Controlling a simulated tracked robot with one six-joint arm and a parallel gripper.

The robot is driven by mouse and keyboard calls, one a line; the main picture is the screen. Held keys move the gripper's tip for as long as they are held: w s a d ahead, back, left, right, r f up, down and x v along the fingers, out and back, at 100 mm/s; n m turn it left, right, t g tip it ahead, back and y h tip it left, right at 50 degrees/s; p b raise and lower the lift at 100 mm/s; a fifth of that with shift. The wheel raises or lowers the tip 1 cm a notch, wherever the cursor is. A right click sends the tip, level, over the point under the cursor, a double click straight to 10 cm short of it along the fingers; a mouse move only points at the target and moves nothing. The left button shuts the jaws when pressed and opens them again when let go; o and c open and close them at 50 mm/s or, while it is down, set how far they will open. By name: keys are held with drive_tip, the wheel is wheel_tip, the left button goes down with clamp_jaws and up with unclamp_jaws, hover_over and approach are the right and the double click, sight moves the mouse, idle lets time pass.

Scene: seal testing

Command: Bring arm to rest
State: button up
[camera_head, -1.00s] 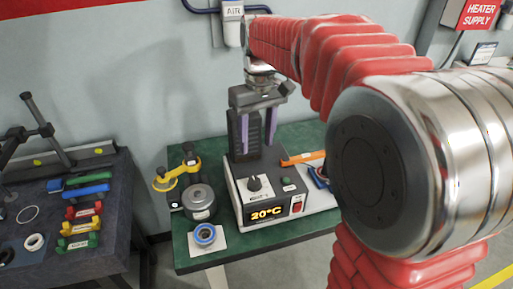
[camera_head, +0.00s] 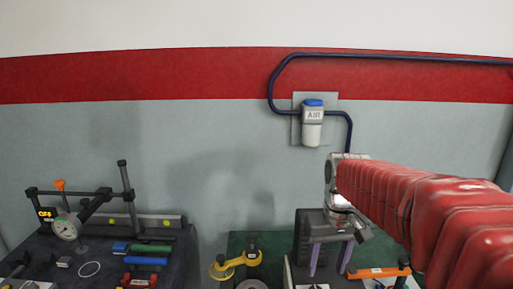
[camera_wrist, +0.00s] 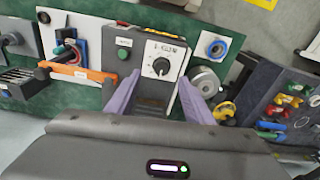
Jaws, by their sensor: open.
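My arm (camera_head: 440,210), in a red ribbed sleeve, reaches in from the right in the head view. My gripper (camera_head: 330,258) points down in front of the wall, above the green table (camera_head: 236,246). Its two purple fingers are apart. In the wrist view my gripper (camera_wrist: 156,108) is open with nothing between the fingers. Beyond the fingers is the grey and white control box (camera_wrist: 163,62) with a black dial and a green button. I cannot tell the exact height of the fingers above it.
A yellow clamp-like tool (camera_head: 235,262) and a grey cylinder (camera_wrist: 205,80) stand beside the box. A blue ring (camera_wrist: 215,48) lies on a white pad. An orange-handled tool (camera_wrist: 78,72) is on the other side. A dark bench (camera_head: 185,245) holds a dial gauge (camera_head: 67,228). An air unit (camera_head: 312,122) hangs on the wall.

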drive_tip(key=s+a+m+t, duration=0.1)
drive_tip(key=s+t, duration=0.3)
drive_tip(key=s, duration=1.3)
drive_tip(key=shift+s+t, duration=0.2)
drive_tip(key=shift+t, duration=0.1)
drive_tip(key=shift+a+r, duration=0.1)
drive_tip(key=shift+c, duration=0.3)
